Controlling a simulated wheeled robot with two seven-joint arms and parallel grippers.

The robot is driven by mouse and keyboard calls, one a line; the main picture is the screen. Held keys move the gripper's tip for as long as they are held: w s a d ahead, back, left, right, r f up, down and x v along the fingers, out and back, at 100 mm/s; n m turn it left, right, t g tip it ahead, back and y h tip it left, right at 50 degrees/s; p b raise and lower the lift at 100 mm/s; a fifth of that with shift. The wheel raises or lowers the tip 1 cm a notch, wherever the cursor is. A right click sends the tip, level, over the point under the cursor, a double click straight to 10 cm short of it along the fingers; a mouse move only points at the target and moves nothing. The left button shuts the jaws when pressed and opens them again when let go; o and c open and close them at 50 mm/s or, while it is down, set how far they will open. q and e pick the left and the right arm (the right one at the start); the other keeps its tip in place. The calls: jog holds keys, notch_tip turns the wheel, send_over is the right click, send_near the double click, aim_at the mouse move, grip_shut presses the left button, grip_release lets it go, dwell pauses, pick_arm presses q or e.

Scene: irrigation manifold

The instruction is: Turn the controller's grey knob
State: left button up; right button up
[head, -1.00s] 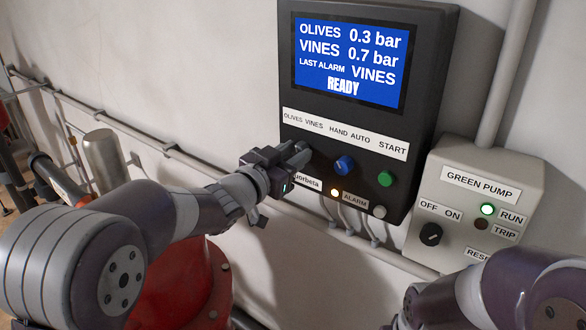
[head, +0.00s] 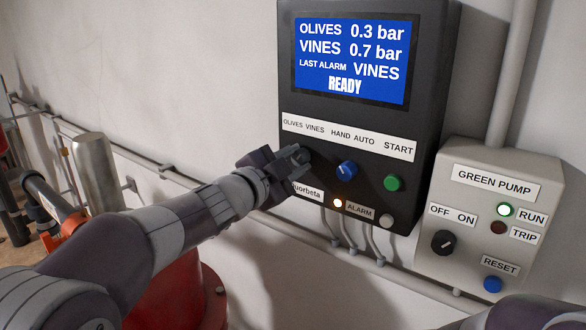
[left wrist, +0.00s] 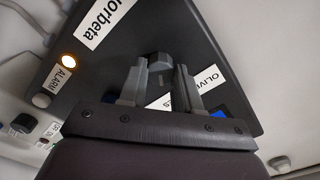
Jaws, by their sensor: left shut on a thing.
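The controller (head: 365,113) is a dark wall box with a blue screen reading READY. My left gripper (head: 297,156) is at its front, below the OLIVES VINES label. In the left wrist view, the grey knob (left wrist: 158,64) sits between the two fingers of my left gripper (left wrist: 160,82), which is shut on it. In the head view the gripper hides the knob, and I cannot tell which way it points. My right gripper is out of view.
Right of the grey knob are a blue knob (head: 347,170) and a green START button (head: 393,183). Below are a lit amber lamp (head: 337,203) and a pale button (head: 387,221). The Green Pump box (head: 470,260) stands to the right. Pipes run along the wall.

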pick_arm(q)
jog(key=shift+m, duration=0.3)
jog(key=o, duration=1.1)
jog(key=shift+c, duration=0.2)
jog(key=shift+s, duration=0.1)
jog(key=b+v, duration=0.2)
jog(key=v, duration=1)
jog(key=shift+s+a, duration=0.15)
jog(key=shift+s, duration=0.15)
